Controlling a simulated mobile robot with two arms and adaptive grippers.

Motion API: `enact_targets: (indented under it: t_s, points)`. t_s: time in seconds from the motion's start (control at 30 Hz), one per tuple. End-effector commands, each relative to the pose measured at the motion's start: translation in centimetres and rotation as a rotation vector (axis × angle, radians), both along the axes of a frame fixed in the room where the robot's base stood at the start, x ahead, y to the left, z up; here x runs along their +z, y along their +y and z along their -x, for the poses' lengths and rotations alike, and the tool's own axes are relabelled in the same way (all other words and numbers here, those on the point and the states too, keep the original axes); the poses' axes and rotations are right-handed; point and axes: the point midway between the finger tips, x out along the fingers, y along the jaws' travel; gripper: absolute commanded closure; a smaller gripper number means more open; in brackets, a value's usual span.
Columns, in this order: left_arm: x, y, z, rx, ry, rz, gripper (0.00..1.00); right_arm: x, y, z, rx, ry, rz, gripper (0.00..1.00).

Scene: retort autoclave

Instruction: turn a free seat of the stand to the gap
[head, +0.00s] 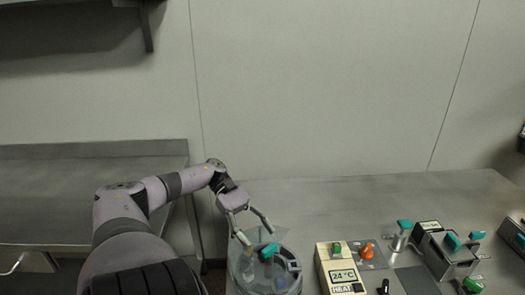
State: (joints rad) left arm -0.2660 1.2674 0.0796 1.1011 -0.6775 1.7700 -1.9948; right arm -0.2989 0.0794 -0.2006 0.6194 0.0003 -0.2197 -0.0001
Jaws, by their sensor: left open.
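A round, clear-walled stand (238,275) stands at the bottom of the head view, on the near left part of the steel bench. A teal piece (268,250) shows in its top, and a grey bracket-like part (291,265) is at its right rim. I cannot make out the single seats, which of them are free, or the gap. My left gripper (255,236) reaches in from the left and points down over the stand's far side. Its fingers are apart, one on each side, with nothing between them. Whether they touch the stand is unclear. My right gripper is not in view.
Right of the stand is a heater box (335,268) with a 24 °C display and green knob. An orange knob (366,250), a teal-handled valve (402,236) and a teal-clamped metal fixture (450,252) stand further right. The bench behind them is clear up to the wall.

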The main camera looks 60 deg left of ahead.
Motion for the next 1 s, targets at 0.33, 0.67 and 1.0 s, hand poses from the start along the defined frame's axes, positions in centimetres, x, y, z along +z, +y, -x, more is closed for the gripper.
enact_targets:
  t_s: [0.33, 0.67, 1.0]
  points:
    - [1.7, 3.4, 0.4, 0.000, -0.005, 0.001, 0.42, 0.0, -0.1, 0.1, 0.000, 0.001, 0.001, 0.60]
    - [1.9, 3.8, 0.5, -0.001, -0.003, 0.003, 0.42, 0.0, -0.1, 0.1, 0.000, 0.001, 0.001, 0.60]
    - [1.9, 3.8, 0.5, -0.001, -0.004, 0.002, 0.42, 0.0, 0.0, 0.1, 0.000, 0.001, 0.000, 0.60]
